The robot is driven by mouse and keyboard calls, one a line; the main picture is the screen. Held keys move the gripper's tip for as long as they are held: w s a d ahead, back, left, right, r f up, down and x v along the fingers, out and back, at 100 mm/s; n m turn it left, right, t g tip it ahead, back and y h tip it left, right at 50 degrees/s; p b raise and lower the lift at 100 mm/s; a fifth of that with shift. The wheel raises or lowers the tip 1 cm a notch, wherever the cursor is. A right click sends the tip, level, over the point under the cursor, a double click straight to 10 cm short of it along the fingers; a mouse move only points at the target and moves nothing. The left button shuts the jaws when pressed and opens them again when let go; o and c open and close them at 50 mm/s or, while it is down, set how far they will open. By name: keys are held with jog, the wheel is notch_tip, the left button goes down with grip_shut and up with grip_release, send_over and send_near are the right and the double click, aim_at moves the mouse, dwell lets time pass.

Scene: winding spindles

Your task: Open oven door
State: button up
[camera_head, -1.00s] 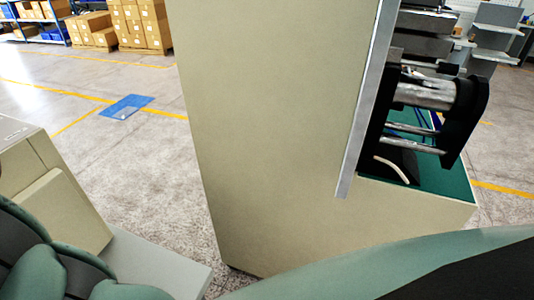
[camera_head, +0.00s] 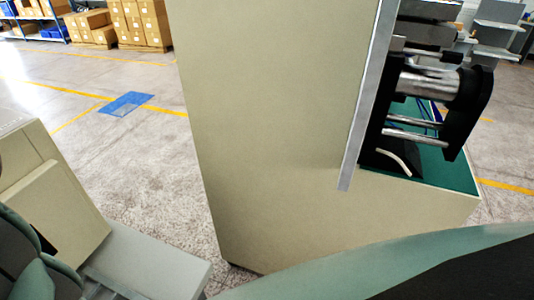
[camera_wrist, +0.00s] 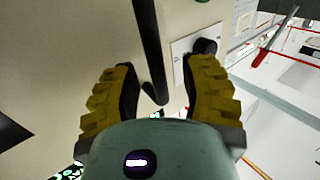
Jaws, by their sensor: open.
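In the wrist view, a beige panel (camera_wrist: 75,45), which looks like the oven door, fills the left side. A long black bar handle (camera_wrist: 147,45) runs down in front of it and ends in a hook-like bend. My gripper (camera_wrist: 163,75) has yellow ribbed fingers spread apart, one on each side of the bar. The lower part of the bar lies between them; I cannot tell whether either finger touches it. In the head view, my gripper is not visible. A beige cabinet (camera_head: 45,190) at the lower left may be the oven.
A light plate with a black knob (camera_wrist: 205,46) sits right of the handle, close to the right finger. In the head view, a tall beige machine (camera_head: 270,130) with metal rollers (camera_head: 428,85) stands close in front. Open floor (camera_head: 140,160) lies to its left; cardboard boxes (camera_head: 135,22) are far behind.

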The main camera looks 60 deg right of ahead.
jog(key=shift+w+a, duration=0.2)
jog(key=shift+w, duration=0.15)
jog(key=shift+o, duration=0.6)
grip_shut()
jog(key=shift+s, duration=0.1)
